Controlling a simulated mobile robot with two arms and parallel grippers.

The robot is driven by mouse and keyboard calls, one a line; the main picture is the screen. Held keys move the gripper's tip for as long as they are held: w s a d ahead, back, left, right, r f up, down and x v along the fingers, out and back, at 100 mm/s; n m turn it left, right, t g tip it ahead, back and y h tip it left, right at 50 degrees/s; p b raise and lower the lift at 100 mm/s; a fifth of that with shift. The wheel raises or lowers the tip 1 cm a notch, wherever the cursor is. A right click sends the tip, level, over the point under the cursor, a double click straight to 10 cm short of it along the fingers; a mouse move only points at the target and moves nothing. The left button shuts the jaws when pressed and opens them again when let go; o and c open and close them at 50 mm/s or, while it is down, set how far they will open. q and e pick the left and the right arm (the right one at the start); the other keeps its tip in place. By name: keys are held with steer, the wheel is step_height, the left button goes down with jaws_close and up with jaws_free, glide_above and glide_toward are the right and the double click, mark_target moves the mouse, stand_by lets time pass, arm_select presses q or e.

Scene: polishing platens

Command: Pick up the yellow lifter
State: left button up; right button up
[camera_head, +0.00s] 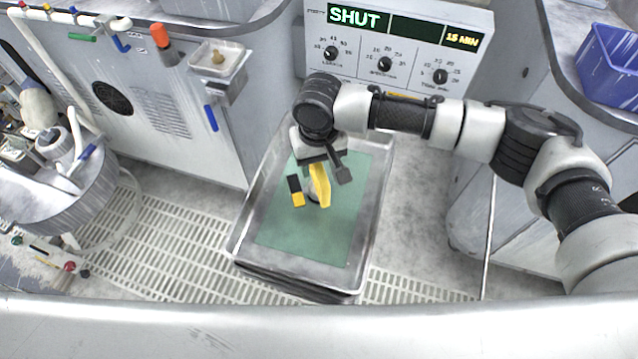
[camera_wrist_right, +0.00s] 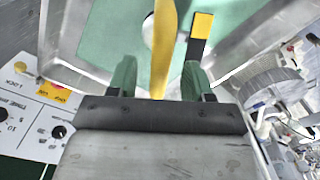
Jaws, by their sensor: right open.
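The yellow lifter (camera_head: 319,186) stands up from the green mat in the metal tray, directly below my right gripper (camera_head: 326,168). In the right wrist view the yellow lifter (camera_wrist_right: 163,42) runs between the two fingers of my right gripper (camera_wrist_right: 158,78). The fingers are apart, with a gap on each side of the lifter. Its lower end is partly hidden by the gripper in the wrist view. My left gripper is not in view.
The tray's metal rim (camera_head: 372,235) surrounds the green mat (camera_head: 285,235). A control panel (camera_head: 400,50) reading SHUT stands behind. A blue bin (camera_head: 610,65) is at far right.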

steer(key=shift+f, duration=0.8)
jaws_close()
steer(key=shift+w+r, duration=0.15)
steer(key=shift+r, duration=0.05)
steer(key=shift+r, duration=0.1)
